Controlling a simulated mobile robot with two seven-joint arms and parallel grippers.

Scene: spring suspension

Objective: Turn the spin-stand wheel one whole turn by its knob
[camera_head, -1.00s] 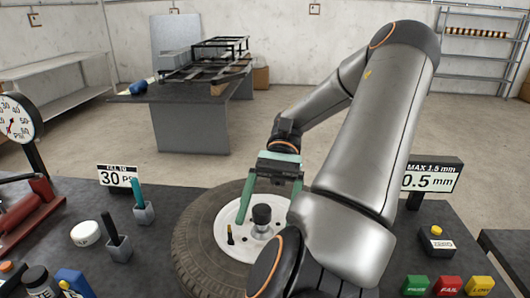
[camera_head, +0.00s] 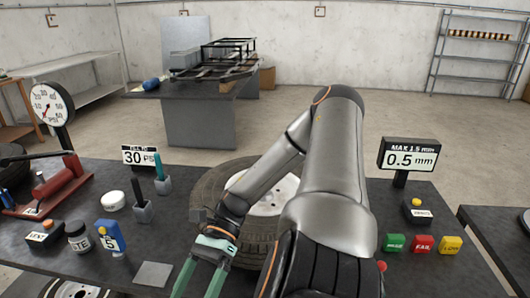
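The spin-stand wheel (camera_head: 215,187), a dark tyre around a white rim (camera_head: 285,190), lies flat on the dark bench in the head view. My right arm crosses in front of it and hides its middle and near part, so I cannot see the knob. My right gripper (camera_head: 196,288) has two green fingers spread apart with nothing visible between them. It is in front of the wheel, to the left, near the bottom edge, where its tips are close to the frame border. My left gripper is not in view.
A red pump (camera_head: 58,182) and gauge (camera_head: 50,103) are further left. A grey plate (camera_head: 153,275) lies at front.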

